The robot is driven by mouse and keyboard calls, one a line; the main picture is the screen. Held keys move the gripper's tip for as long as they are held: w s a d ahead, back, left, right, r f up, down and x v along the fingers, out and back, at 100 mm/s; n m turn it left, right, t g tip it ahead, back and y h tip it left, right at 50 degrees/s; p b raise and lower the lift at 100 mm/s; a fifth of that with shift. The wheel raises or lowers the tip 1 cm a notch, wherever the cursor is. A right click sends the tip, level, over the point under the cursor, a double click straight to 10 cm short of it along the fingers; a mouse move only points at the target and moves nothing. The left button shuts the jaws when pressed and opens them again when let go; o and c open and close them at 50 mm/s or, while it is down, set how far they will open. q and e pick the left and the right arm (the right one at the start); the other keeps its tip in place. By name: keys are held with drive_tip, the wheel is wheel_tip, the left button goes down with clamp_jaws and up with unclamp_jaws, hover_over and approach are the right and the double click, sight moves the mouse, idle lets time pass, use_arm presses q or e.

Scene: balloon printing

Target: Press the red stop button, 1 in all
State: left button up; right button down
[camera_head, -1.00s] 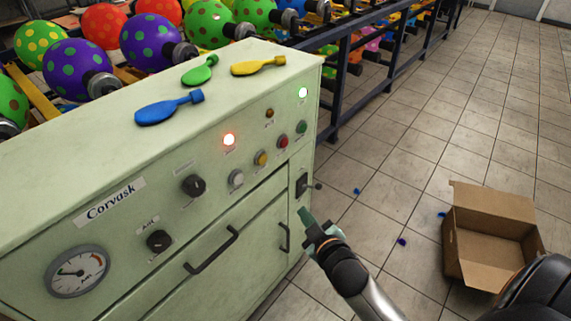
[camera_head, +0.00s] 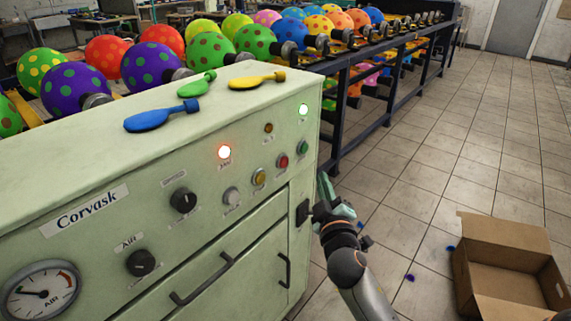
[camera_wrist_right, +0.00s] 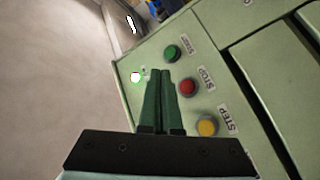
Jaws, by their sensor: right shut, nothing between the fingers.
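The red stop button (camera_head: 282,160) is on the front panel of the pale green Corvask cabinet (camera_head: 90,165), between a yellow and a green button. In the right wrist view the red button (camera_wrist_right: 187,87), beside a STOP label, shows just right of my finger tips. My right gripper (camera_head: 325,182) is at the cabinet's right edge, below and right of the button. Its green fingers (camera_wrist_right: 160,76) are together with nothing between them. They appear apart from the button, though the exact gap is hard to judge. My left gripper is not in view.
The green START button (camera_wrist_right: 172,53) and yellow STEP button (camera_wrist_right: 207,125) flank the red one. A red lamp (camera_head: 224,152) and a green lamp (camera_head: 303,110) glow. Flat balloons lie on top of the cabinet. An open cardboard box (camera_head: 500,235) stands on the floor at right.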

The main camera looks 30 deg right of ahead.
sight(283, 162)
drive_tip(key=w+a+b, duration=0.1)
drive_tip(key=w+a, duration=0.2)
drive_tip(key=w, duration=0.4)
drive_tip(key=shift+b, duration=0.4)
idle(0.7)
drive_tip(key=shift+w, duration=0.1)
idle(0.8)
drive_tip(key=shift+w+a, duration=0.15)
drive_tip(key=shift+w, duration=0.2)
